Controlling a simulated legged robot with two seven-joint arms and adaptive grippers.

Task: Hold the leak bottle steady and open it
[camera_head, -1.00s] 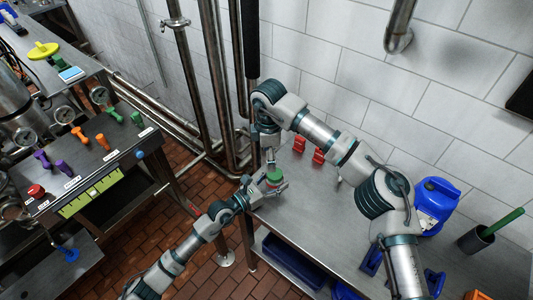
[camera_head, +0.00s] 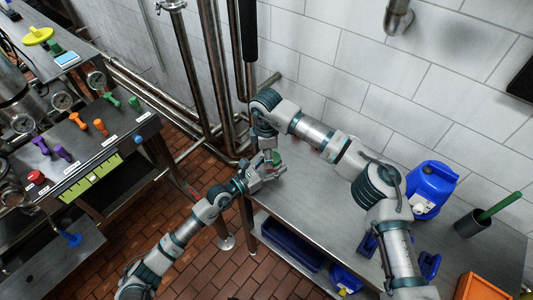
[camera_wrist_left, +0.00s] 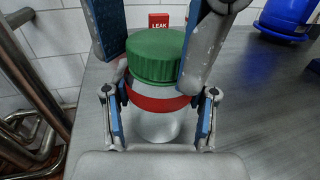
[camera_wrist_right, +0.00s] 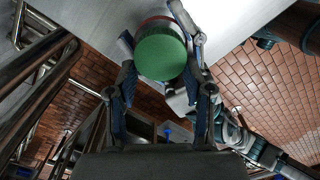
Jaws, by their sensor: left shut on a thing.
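The leak bottle (camera_wrist_left: 158,123) is pale with a red band and stands upright at the bench corner in the left wrist view. Its ribbed green cap (camera_wrist_left: 157,55) is on top; the cap also shows in the head view (camera_head: 277,158) and in the right wrist view (camera_wrist_right: 161,56). My left gripper (camera_wrist_left: 158,103) is shut on the bottle, a finger on each side near the red band. My right gripper (camera_wrist_right: 163,85) is above, its fingers apart and flanking the cap. I see no clear contact between those fingers and the cap.
A red LEAK sign (camera_wrist_left: 158,21) stands behind the bottle. A blue canister (camera_head: 433,187) and a dark holder with a green handle (camera_head: 474,222) are at the right on the bench (camera_head: 320,215). Vertical pipes (camera_head: 187,80) rise behind the bench's left end.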

